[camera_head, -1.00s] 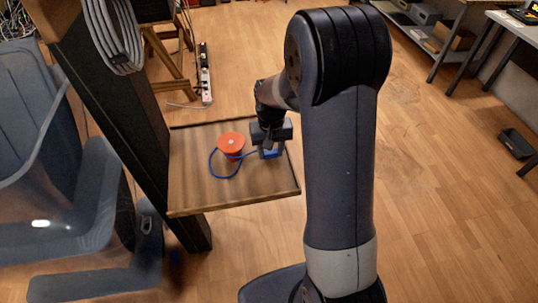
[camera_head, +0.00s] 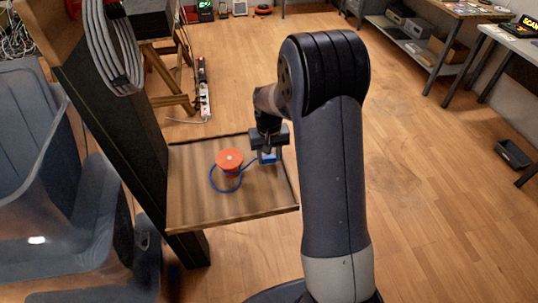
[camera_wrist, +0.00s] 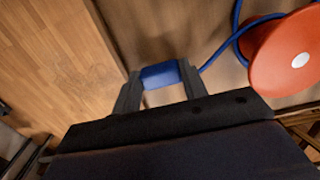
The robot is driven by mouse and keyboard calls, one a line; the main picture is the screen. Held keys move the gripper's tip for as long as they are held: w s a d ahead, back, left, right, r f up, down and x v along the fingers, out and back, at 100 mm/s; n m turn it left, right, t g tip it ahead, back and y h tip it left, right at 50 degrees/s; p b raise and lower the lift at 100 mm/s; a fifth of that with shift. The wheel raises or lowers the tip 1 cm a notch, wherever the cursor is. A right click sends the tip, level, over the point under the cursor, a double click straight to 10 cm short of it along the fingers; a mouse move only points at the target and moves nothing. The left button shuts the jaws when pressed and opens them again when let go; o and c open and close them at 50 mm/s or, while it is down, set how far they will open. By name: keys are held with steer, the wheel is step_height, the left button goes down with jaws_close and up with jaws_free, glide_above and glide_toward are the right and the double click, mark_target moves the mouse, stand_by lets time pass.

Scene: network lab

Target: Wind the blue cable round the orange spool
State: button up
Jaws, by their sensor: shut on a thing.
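The orange spool (camera_head: 229,160) stands on a wooden tray (camera_head: 190,205), left of my gripper. The blue cable (camera_head: 212,181) loops round the front of the spool and runs right to a blue block-like end (camera_head: 268,158). My gripper (camera_head: 266,157) is shut on that blue end near the tray's right side. In the wrist view the blue end (camera_wrist: 160,75) sits between both fingers, and the cable (camera_wrist: 222,48) runs from it towards the spool (camera_wrist: 287,52). Part of the cable is hidden behind the spool, so I cannot tell how far round it goes.
The tray has a raised rim and adjoins a dark post (camera_head: 120,130) on its left. Grey cables (camera_head: 118,50) hang on the post. A blue-grey chair (camera_head: 40,190) stands at left. A power strip (camera_head: 203,90) lies behind. Open floor lies to the right.

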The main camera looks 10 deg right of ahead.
steer(key=shift+r, duration=0.15)
steer(key=shift+r+p, duration=3.05)
steer(key=shift+r, duration=1.1)
steer(key=shift+a, duration=0.15)
steer(key=shift+a, duration=5.75)
